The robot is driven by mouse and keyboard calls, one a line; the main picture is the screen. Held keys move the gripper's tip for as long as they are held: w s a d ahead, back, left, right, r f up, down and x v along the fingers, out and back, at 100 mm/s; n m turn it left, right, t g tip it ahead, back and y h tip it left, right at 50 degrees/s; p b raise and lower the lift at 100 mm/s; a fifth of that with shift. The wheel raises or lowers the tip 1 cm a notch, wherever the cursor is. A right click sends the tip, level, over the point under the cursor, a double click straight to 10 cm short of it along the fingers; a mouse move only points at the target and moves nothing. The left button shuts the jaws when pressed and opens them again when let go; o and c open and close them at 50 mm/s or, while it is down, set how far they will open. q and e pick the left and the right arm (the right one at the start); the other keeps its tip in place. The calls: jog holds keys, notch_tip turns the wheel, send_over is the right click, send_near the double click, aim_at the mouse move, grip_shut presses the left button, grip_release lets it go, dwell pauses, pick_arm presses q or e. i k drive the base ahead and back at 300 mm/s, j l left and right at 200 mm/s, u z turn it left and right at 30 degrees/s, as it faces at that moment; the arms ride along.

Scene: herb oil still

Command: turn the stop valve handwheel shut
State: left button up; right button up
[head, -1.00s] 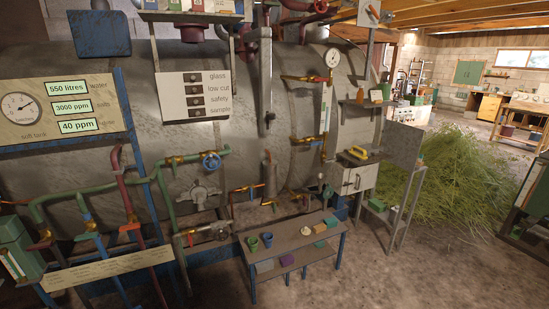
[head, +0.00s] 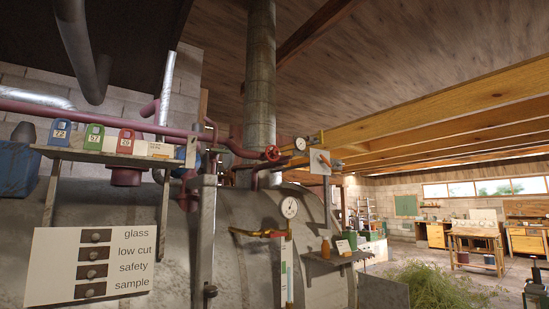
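A small red handwheel (head: 272,153) sits on the dark red pipe (head: 228,140) at the top of the big grey boiler shell (head: 240,262), near the middle of the head view. It is the only handwheel I can make out clearly, and its open or shut state cannot be read from here. No label on it is legible. Neither of my grippers shows in this view.
A shelf (head: 108,157) with numbered coloured tags and a label board (head: 90,265) stand at the left. Round gauges (head: 289,207), a brass cock (head: 258,233) and a small shelf (head: 336,258) with bottles are right of the middle. Open floor and herbs (head: 438,287) lie beyond.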

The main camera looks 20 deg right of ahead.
aim_at(276, 152)
jog(key=i+l, duration=0.15)
jog(key=i, duration=0.4)
jog(key=i+l, duration=0.1)
jog(key=i, duration=0.45)
